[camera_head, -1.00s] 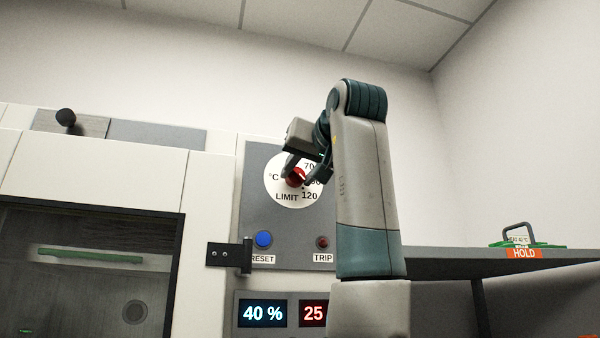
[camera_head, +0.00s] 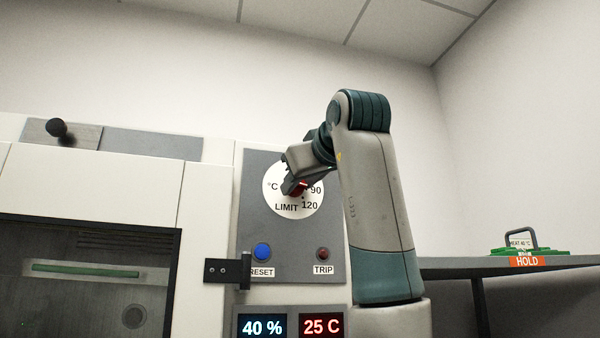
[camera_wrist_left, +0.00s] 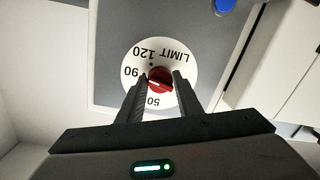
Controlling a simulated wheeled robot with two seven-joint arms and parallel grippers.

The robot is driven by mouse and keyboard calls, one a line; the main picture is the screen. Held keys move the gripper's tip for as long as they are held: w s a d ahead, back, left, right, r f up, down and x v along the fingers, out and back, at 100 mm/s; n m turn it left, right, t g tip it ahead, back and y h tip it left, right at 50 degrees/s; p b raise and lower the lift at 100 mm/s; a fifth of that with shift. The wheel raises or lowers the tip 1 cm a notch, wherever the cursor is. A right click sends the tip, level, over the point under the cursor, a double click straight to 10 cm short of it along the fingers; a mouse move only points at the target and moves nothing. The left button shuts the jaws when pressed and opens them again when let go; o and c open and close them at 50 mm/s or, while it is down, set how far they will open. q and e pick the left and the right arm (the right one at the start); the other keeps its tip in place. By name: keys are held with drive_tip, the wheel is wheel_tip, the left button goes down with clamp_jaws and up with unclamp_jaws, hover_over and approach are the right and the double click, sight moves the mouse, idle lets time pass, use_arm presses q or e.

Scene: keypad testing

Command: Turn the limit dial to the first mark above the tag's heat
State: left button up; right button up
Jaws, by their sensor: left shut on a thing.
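The limit dial is a white round face (camera_head: 312,208) on a grey panel, with a red knob (camera_head: 294,187) at its centre. In the head view 90 and 120 are readable. In the left wrist view the dial (camera_wrist_left: 180,52) appears upside down, with 50, 90 and 120 showing. My left gripper (camera_head: 292,180) is shut on the red knob, its fingers (camera_wrist_left: 160,84) on either side. A white line on the knob points left there, but the finger hides the mark it faces. The tag (camera_head: 520,242) at the right appears to read heat 40 °C.
Below the dial are a blue reset button (camera_head: 262,251) and a red trip lamp (camera_head: 323,253). Displays show 40 % (camera_head: 262,327) and 25 C (camera_head: 321,326). A black bracket (camera_head: 230,271) juts out at the panel's left edge. A grey shelf (camera_head: 450,268) labelled HOLD carries a green item.

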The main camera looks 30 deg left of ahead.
drive_tip(key=w+a+r+t+y+p, duration=0.1)
drive_tip(key=w+a+r+t+p, duration=0.2)
drive_tip(key=a+r+p, duration=0.1)
use_arm(q)
drive_tip(key=n+p, duration=0.3)
drive_tip(key=n, duration=0.7)
drive_tip(key=shift+r+n+h, duration=0.15)
drive_tip(key=shift+n+h, duration=0.15)
drive_tip(key=shift+h, duration=0.1)
use_arm(e)
drive_tip(key=s+d+f+g, duration=0.1)
drive_tip(key=s+d+f, duration=0.1)
drive_tip(key=s, duration=0.4)
drive_tip(key=s+d+f+g+h, duration=0.1)
drive_tip(key=s+d+f+g, duration=0.1)
drive_tip(key=s, duration=0.3)
drive_tip(key=shift+s+d+f+g, duration=0.3)
drive_tip(key=shift+s+d, duration=0.1)
drive_tip(key=shift+d, duration=0.1)
use_arm(q)
drive_tip(key=shift+t, duration=0.3)
drive_tip(key=o, duration=1)
drive_tip(key=shift+s, duration=0.1)
